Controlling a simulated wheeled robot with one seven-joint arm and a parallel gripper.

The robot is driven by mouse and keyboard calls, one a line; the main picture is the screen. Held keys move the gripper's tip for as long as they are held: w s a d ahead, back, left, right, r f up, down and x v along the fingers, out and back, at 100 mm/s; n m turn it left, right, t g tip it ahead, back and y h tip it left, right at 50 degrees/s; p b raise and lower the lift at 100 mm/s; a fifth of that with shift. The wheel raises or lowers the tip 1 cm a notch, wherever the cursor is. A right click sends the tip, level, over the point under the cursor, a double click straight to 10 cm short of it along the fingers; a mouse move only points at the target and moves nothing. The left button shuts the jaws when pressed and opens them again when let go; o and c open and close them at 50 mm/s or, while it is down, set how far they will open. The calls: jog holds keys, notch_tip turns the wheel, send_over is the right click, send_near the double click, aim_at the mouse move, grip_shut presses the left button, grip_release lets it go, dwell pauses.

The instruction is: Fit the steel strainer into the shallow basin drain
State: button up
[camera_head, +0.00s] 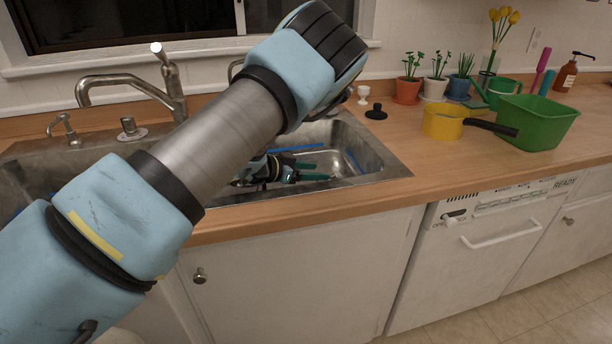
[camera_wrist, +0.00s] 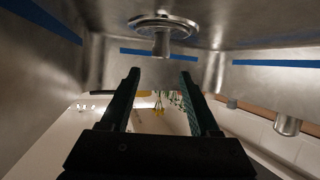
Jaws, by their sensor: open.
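My gripper (camera_head: 322,171) is low inside the right basin (camera_head: 375,165) of the steel sink, its fingers pointing to the right. In the wrist view, which looks upside down, the gripper (camera_wrist: 160,74) is open with nothing between its dark fingers. A round steel strainer (camera_wrist: 162,24) with a stubby knob (camera_wrist: 161,44) shows at the top of that view, on the basin floor and beyond the fingertips. The fingers are apart from it. I cannot tell whether it is seated in a drain. I cannot make it out clearly in the head view.
The basin walls carry a blue stripe (camera_head: 357,162). A faucet (camera_head: 170,85) stands behind the sink. A black stopper (camera_head: 376,111), yellow pot (camera_head: 442,121), green tub (camera_head: 535,122) and potted plants (camera_head: 407,91) stand on the counter to the right. The counter's front strip is clear.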

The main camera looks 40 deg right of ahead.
jog(key=shift+v, duration=1.5)
jog(key=shift+r, duration=0.15)
